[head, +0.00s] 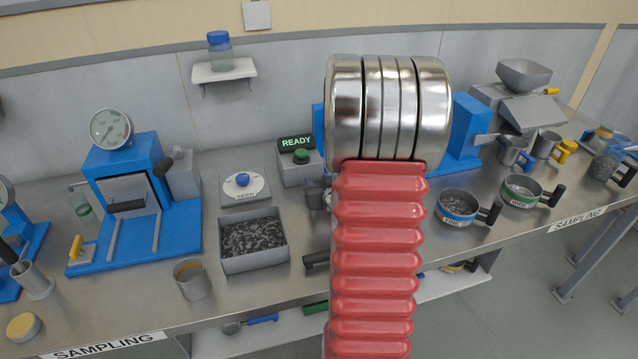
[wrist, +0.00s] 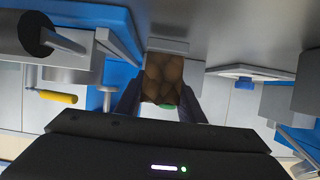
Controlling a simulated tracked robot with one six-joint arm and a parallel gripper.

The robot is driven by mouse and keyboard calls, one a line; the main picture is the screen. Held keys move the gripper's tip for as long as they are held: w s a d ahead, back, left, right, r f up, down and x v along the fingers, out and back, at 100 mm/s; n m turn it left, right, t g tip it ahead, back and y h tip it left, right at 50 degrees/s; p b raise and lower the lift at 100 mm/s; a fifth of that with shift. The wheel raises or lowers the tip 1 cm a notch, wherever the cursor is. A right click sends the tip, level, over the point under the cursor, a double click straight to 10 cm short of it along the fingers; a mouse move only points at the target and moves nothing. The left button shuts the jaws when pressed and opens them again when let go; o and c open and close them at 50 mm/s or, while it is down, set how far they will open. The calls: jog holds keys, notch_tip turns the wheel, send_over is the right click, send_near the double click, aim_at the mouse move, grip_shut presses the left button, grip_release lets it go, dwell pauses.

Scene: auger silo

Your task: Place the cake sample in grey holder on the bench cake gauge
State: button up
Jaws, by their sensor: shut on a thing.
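In the wrist view my gripper (wrist: 160,104) is shut on the cake sample (wrist: 163,76), a brown, lumpy block in a grey holder (wrist: 167,46). The dark fingers close on both sides of it. In the head view my gripper and the sample are hidden behind my arm. A blue stand with a round dial (head: 111,129) is on the left of the bench; it may be the cake gauge, but no label confirms it. Another blue machine (head: 468,130) is partly hidden behind my arm.
A tray of dark grains (head: 281,262) and a metal cup (head: 192,278) are in front. Sieve pans (head: 457,207) and a hopper (head: 525,74) are at right.

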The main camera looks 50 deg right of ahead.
jog(key=shift+f, duration=0.25)
jog(key=o, duration=1)
jog(key=shift+f, duration=0.15)
jog(key=shift+o, duration=0.2)
